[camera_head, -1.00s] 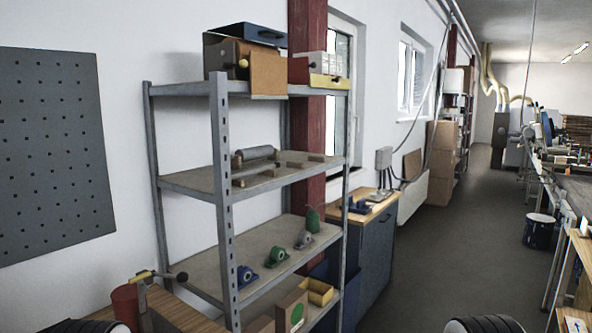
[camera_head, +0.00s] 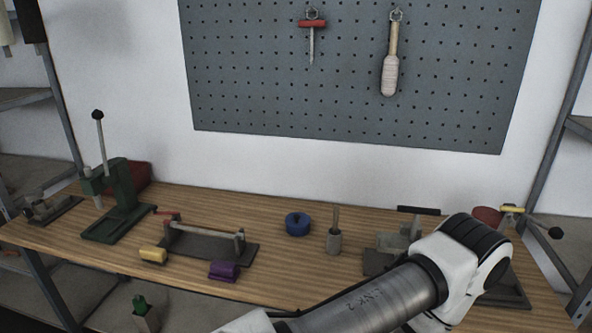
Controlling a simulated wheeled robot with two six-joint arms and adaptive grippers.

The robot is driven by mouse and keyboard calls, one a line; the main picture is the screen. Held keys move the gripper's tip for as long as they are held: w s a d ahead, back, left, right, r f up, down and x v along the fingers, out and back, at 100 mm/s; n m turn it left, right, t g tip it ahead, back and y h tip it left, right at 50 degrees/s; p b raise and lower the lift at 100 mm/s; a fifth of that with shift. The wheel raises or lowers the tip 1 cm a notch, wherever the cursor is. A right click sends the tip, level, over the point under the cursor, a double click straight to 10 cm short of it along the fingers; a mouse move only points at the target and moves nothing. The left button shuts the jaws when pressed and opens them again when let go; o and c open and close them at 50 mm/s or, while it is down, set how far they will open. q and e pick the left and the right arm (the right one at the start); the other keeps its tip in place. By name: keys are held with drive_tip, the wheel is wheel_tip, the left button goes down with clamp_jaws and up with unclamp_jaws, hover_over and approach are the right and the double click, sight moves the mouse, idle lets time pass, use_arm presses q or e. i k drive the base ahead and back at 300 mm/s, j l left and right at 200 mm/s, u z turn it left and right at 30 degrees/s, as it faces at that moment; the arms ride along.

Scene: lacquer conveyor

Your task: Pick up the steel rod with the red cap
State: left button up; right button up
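On the wooden bench (camera_head: 330,275), a dark fixture (camera_head: 215,246) carries a grey bar lying level, with a small red part (camera_head: 166,214) at its left end. I cannot tell whether this is the steel rod with the red cap. A thin metal shaft with a red crosspiece (camera_head: 312,24) hangs from a hook on the grey pegboard (camera_head: 250,90). One of my arms crosses the lower right of the view, in front of the bench's right part. Neither gripper shows.
A green lever press (camera_head: 118,205) stands at the bench's left. A blue round thing (camera_head: 297,224) and a small grey pot (camera_head: 334,241) stand mid-bench. Purple (camera_head: 223,271) and yellow (camera_head: 153,255) pieces lie near the fixture. A wooden-handled tool (camera_head: 390,72) hangs above.

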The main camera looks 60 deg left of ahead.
sight(183, 224)
drive_tip(key=u, duration=2.75)
